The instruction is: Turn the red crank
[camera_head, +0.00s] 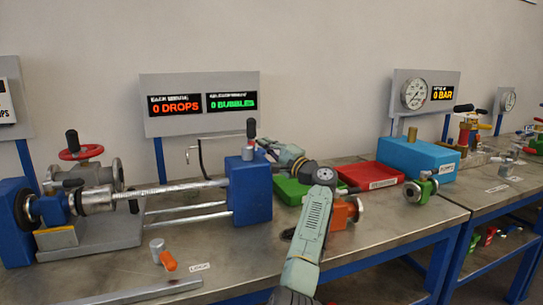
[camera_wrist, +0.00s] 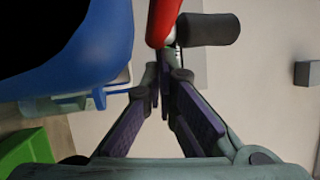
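The red crank (camera_wrist: 163,18) shows at the top of the wrist view as a red arm running out of frame. Its black handle (camera_wrist: 208,29) points right. In the head view the black handle (camera_head: 251,128) stands up beside the blue end block (camera_head: 250,190) of the long rig. My gripper (camera_wrist: 166,78) lies just below the red arm's lower end in the wrist view. Its purple-padded fingers come close together at the tips. Whether they grip or touch the crank is unclear. In the head view my gripper is mostly hidden by the block and handle.
A rod rig with a red handwheel (camera_head: 81,152) lies left. A green tray (camera_head: 292,190), red tray (camera_head: 370,175) and blue box (camera_head: 418,156) stand right. Displays (camera_head: 203,104) read 0 drops and 0 bubbles. The front bench top is partly clear.

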